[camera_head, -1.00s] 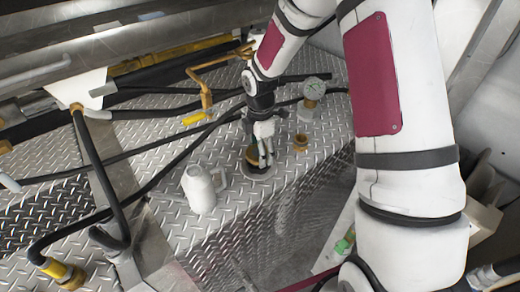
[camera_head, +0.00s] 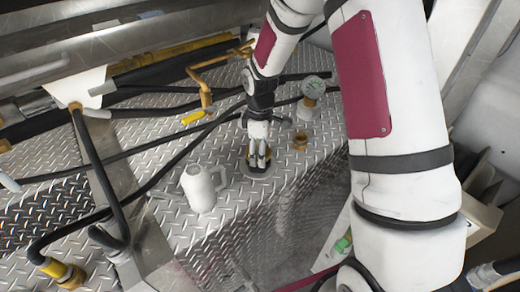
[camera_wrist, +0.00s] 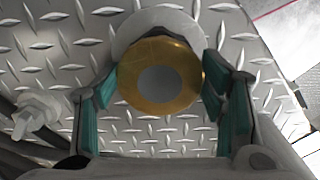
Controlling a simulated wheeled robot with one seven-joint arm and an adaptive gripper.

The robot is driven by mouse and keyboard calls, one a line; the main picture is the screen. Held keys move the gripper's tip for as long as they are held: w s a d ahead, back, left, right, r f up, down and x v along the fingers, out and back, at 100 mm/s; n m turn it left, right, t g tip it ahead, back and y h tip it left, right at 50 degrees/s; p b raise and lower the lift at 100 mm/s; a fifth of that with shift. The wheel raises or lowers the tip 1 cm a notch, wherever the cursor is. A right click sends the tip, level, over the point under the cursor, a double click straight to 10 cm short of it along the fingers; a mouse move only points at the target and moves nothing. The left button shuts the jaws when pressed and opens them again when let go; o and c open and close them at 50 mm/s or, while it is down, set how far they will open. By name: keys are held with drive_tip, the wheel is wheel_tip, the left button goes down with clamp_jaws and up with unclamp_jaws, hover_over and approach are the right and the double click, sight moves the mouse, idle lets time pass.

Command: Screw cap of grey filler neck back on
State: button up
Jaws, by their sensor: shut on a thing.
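The cap is a round brass-coloured piece with a grey centre (camera_wrist: 160,78), seen between my gripper's (camera_wrist: 160,95) two teal-padded fingers in the wrist view. My gripper (camera_head: 259,160) is shut on it, pointing down in the head view. In the wrist view this pale disc (camera_wrist: 133,28) shows partly behind the cap. The fingers and cap hide the neck's top, so I cannot tell whether the cap is seated on it.
Black hoses (camera_head: 150,150) cross the plate behind. The plate's front edge is close.

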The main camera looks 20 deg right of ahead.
drive_tip(key=m, duration=0.3)
drive_tip(key=shift+m, duration=0.3)
drive_tip(key=m, duration=0.3)
drive_tip(key=shift+s+a+m, duration=0.1)
drive_tip(key=shift+a+m, duration=0.1)
drive_tip(key=shift+m, duration=0.8)
drive_tip(key=m, duration=0.5)
drive_tip(key=shift+a, duration=0.1)
drive_tip(key=m+p, duration=0.1)
drive_tip(key=m, duration=0.4)
drive_tip(key=shift+a, duration=0.15)
